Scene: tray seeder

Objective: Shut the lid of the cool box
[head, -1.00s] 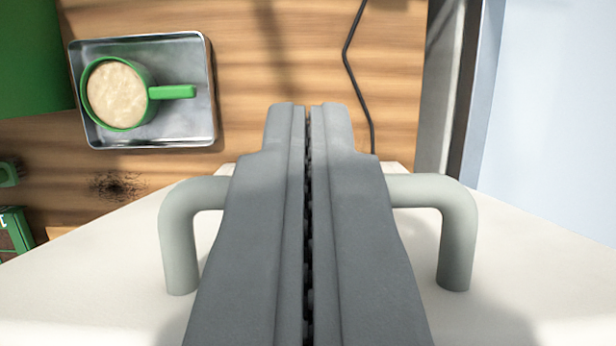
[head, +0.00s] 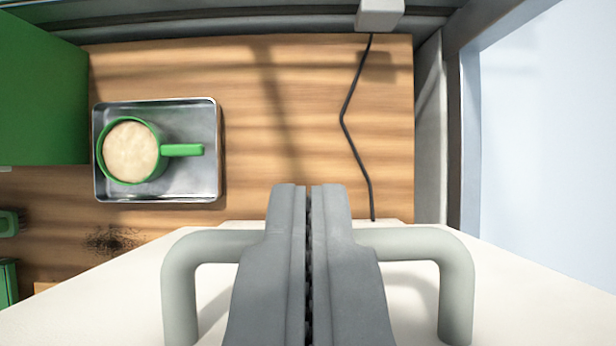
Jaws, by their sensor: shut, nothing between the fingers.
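A white panel (head: 110,305), which looks like the cool box lid, fills the bottom of the view. It carries a pale grey bar handle (head: 457,290) with two bent ends. My gripper (head: 308,190) is shut and empty. Its fingers lie in front of the middle of the handle bar and hide that part. I cannot tell whether they touch the handle. The box body is not visible, and I cannot tell the lid's angle.
Beyond the panel is a wooden surface with a metal tray (head: 209,190) holding a green cup (head: 181,150) of beige contents. A green box (head: 40,95) stands at the left. A black cable (head: 349,105) runs at the right, near a grey frame (head: 430,140).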

